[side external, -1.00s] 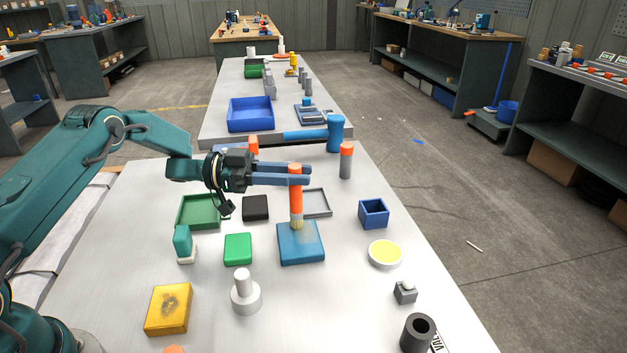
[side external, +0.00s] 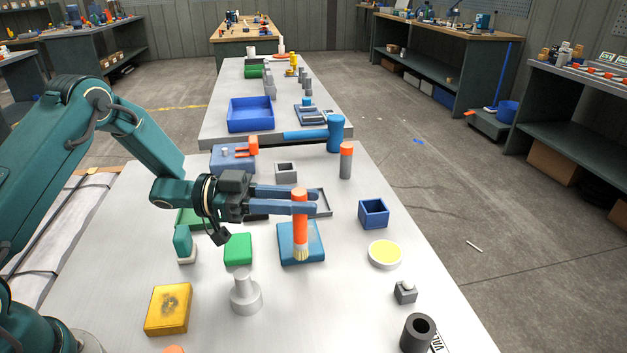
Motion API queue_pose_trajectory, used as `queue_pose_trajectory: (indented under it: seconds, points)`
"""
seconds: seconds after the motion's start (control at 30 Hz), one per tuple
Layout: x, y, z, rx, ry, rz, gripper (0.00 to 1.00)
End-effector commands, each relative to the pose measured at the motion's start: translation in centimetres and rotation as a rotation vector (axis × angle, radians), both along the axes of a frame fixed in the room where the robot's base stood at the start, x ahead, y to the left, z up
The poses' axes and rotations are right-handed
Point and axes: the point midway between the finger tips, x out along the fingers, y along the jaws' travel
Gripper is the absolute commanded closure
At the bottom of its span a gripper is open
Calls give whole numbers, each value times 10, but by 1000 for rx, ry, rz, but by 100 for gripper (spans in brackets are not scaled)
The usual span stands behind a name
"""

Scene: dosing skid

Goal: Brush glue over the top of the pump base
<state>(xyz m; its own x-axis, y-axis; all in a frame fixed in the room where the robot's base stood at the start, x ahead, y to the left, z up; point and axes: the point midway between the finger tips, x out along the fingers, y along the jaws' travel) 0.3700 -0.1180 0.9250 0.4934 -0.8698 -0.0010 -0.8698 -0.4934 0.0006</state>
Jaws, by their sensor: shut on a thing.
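My gripper (side external: 306,201) is shut on the orange handle of a brush (side external: 301,228) and holds it nearly upright, bristles down. The pale bristles are at the near edge of the flat blue block (side external: 313,248), which appears to be the pump base. They seem to touch it, but exact contact is hard to tell. The brush hides part of the block's top, and I cannot make out glue on it. A white round dish with yellow contents, likely the glue (side external: 386,254), stands to the right of the block.
A green block (side external: 238,249) and a light grey stepped part (side external: 245,293) stand left of the blue block. A blue open box (side external: 373,214) is behind the dish. A grey tray (side external: 325,203) and a dark block lie partly behind my gripper. The near right table has bare space.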

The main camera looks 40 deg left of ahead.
Motion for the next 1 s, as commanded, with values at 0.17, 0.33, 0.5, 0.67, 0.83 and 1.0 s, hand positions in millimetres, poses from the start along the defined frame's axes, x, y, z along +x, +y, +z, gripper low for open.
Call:
queue_pose_trajectory:
  seconds: [0.17, 0.33, 0.5, 0.67, 0.83, 1.0]
  points:
    - [7, 13, 0, 0, -4, 4, 100]
    - [18, 24, -1, 0, -4, 4, 100]
    - [29, 35, -2, 0, -4, 4, 100]
    - [39, 45, -2, 0, -4, 3, 100]
    - [50, 56, -3, 0, -4, 4, 100]
    - [61, 67, -4, 0, -4, 2, 100]
